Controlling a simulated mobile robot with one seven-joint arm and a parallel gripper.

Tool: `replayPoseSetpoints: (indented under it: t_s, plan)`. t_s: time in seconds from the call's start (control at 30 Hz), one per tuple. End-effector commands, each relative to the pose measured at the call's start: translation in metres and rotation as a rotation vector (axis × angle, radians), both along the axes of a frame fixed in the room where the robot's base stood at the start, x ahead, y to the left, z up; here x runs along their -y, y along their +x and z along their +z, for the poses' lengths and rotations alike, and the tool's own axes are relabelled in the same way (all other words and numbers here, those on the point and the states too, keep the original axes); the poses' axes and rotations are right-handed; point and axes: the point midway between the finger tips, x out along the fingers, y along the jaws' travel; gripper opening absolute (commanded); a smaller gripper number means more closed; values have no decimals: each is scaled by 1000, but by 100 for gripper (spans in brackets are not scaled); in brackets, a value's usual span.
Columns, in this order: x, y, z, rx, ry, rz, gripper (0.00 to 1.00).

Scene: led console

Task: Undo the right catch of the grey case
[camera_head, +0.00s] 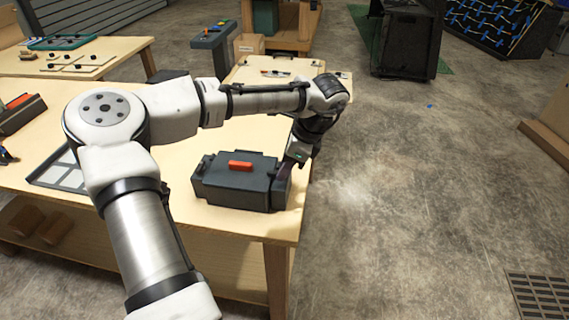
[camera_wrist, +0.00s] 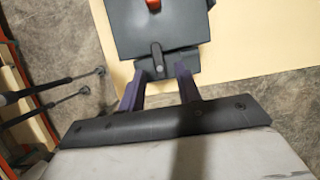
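The grey case (camera_head: 238,187) sits shut near the right front corner of the workbench, with an orange handle (camera_head: 240,166) on its lid. It fills the top of the wrist view (camera_wrist: 150,28). The right catch (camera_wrist: 157,58) is a small dark lever on the case's near side in the wrist view; in the head view my gripper hides it. My gripper (camera_head: 285,172) is at the case's right end. In the wrist view its two purple fingers (camera_wrist: 159,74) are apart, one on each side of the catch. I cannot tell whether they touch it.
The workbench (camera_head: 205,226) ends just right of the case, with concrete floor beyond. A grey framed tray (camera_head: 62,172) lies left of the case. Another table (camera_head: 110,50) stands behind at left. A floor grate (camera_head: 540,296) is at lower right.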

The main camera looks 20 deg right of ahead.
Motion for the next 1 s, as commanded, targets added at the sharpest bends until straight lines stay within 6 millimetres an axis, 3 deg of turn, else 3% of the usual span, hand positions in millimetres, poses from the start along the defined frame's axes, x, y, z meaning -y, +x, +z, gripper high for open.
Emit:
replayPoseSetpoints:
  t_s: [0.37,0.67,1.0]
  plan:
    - [-3,2,-8,0,-1,0,34]
    - [-3,2,-8,0,-1,0,0]
    - [-3,1,-7,-2,-2,-27,0]
